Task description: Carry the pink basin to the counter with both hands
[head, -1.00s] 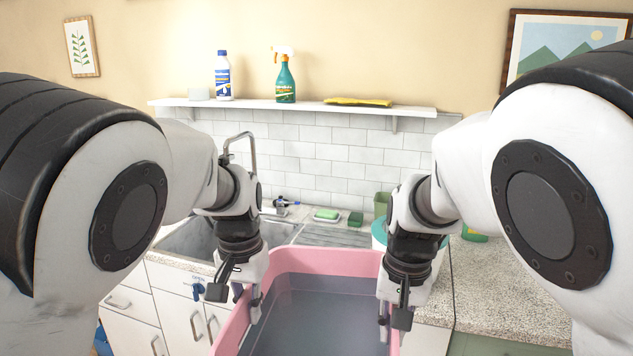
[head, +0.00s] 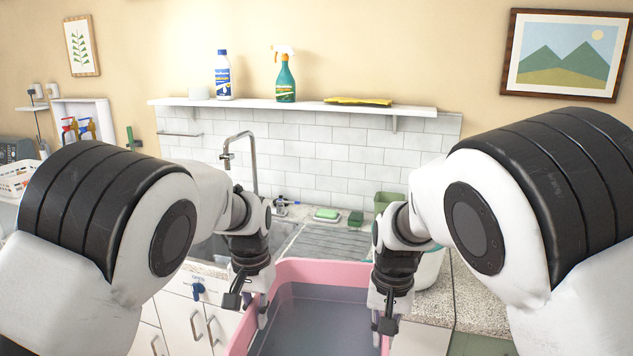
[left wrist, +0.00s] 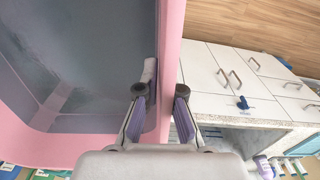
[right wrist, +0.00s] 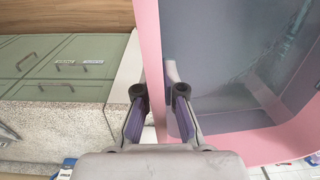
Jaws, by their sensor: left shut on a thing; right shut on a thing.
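The pink basin (head: 322,271) is in front of me in the head view, with a grey inside that looks like it holds water. It also fills much of the left wrist view (left wrist: 172,40) and the right wrist view (right wrist: 149,45). My left gripper (head: 254,312) is shut on the basin's left wall, one finger on each side of it. My right gripper (head: 381,330) is shut on its right wall in the same way. The speckled counter (head: 462,300) lies beyond and to the right of the basin. The basin's near end is out of the head view.
A sink (head: 210,247) with a tall tap (head: 253,160) is at the back left. A white tub (head: 430,268) stands on the counter behind my right gripper. White cabinets (head: 185,318) are below the sink.

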